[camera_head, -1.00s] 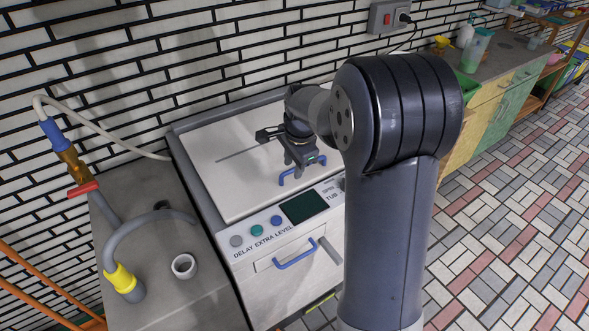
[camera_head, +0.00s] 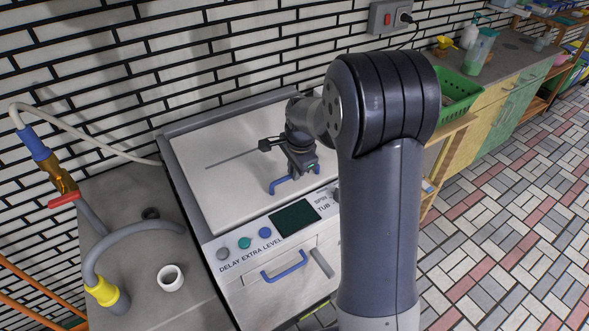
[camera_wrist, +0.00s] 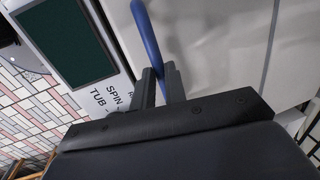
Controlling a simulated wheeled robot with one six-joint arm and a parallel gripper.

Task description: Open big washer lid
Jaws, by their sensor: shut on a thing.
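The big washer has a flat white lid (camera_head: 235,165) on top, inside a grey frame. The lid looks shut or nearly shut in the head view; I cannot tell if it is raised slightly. A blue handle (camera_head: 281,184) is on the lid near its front edge. My gripper (camera_head: 296,176) is over the front of the lid at this handle. In the wrist view my gripper (camera_wrist: 160,85) has its two fingers closed around the blue handle (camera_wrist: 146,35), which runs between them. The part of the handle behind the fingers is hidden.
The washer's front panel has buttons and a dark display (camera_head: 296,218), with a lower blue drawer handle (camera_head: 284,267) below. A grey counter (camera_head: 135,225) with a white cup (camera_head: 171,278) and a hose stands left. A green basket (camera_head: 458,88) is at right. A brick wall is close behind.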

